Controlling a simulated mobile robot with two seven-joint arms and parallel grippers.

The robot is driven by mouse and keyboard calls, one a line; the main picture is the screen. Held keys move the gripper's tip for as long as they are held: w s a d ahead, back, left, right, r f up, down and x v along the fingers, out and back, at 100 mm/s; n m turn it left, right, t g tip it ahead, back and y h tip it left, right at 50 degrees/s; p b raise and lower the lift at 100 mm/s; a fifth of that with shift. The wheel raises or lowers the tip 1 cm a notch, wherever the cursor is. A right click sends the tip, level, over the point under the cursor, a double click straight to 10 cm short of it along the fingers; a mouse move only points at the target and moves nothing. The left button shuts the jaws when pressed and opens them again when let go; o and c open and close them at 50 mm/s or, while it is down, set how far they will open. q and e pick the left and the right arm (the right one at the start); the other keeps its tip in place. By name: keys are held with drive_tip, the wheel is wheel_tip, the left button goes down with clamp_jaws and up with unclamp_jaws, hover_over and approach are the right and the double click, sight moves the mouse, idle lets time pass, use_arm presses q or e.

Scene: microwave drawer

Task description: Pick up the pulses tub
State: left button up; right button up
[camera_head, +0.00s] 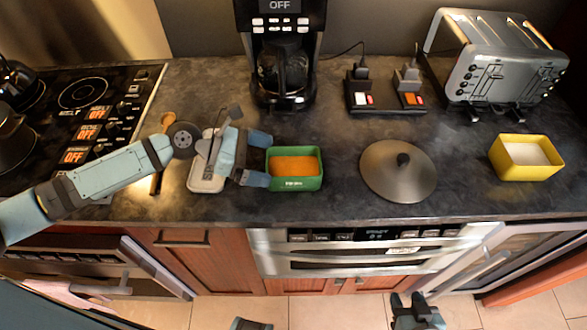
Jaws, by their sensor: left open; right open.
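A green tub (294,184) filled with an orange content stands on the counter in the head view; its front label is too small to read, but it looks like the pulses tub. My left gripper (266,160) is open at the tub's left side, with one finger near its back left corner and one near its front left corner. I cannot tell whether the fingers touch it. My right gripper (408,300) is open and empty, low in front of the counter. A yellow tub (528,173) with a white content stands at the far right.
A round metal lid (398,171) lies right of the green tub. A pale tray-like item (206,180) and a wooden spoon (157,180) lie under my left arm. A coffee maker (283,75), switch box (386,98) and toaster (503,65) stand behind. A stove (82,95) is left.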

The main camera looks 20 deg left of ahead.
sight(284, 162)
use_arm(q)
drive_tip(key=x, duration=0.5)
drive_tip(key=shift+d+r, duration=0.1)
drive_tip(key=shift+r, duration=0.15)
drive_tip(key=c, duration=0.8)
drive_tip(key=shift+o, duration=0.2)
drive_tip(key=shift+r, duration=0.1)
